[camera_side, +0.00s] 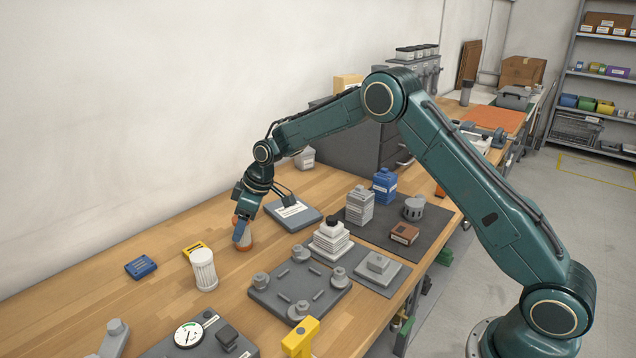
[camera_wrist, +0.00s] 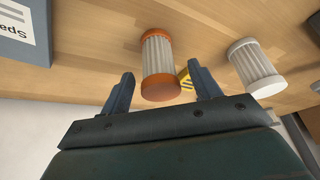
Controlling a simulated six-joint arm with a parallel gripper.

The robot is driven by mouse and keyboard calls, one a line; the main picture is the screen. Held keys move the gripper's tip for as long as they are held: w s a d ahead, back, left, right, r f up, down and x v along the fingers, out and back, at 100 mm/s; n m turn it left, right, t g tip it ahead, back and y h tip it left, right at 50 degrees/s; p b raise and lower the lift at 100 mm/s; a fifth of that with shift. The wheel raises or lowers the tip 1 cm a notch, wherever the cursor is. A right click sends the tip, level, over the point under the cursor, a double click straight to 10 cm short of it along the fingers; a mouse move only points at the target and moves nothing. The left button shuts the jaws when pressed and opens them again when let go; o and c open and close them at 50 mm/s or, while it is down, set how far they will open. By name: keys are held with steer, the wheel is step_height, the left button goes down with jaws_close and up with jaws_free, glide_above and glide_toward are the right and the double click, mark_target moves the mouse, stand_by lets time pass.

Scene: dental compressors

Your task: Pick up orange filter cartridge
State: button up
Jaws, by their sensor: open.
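The orange filter cartridge (camera_wrist: 160,62) has orange end caps and a pale pleated body. It stands on the wooden bench. In the wrist view my gripper (camera_wrist: 161,82) is open, with one finger on each side of the cartridge and gaps visible on both sides. In the side view my gripper (camera_side: 241,234) is low over the bench and hides much of the cartridge (camera_side: 246,245). I cannot tell whether a finger touches it. A similar white filter cartridge (camera_side: 204,270) stands to the left and nearer the camera, and shows at the right of the wrist view (camera_wrist: 256,68).
A yellow item (camera_side: 196,250) and a blue item (camera_side: 141,267) lie left of the cartridge. A grey labelled box (camera_side: 293,214) lies behind it on the right. A grey plate with knobs (camera_side: 291,294) is at front right. Bare bench (camera_side: 130,295) lies at left.

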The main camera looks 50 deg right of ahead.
steer(key=shift+x, duration=1.6)
steer(key=shift+r, duration=0.1)
steer(key=c, duration=1.1)
step_height(320, 180, up, 20)
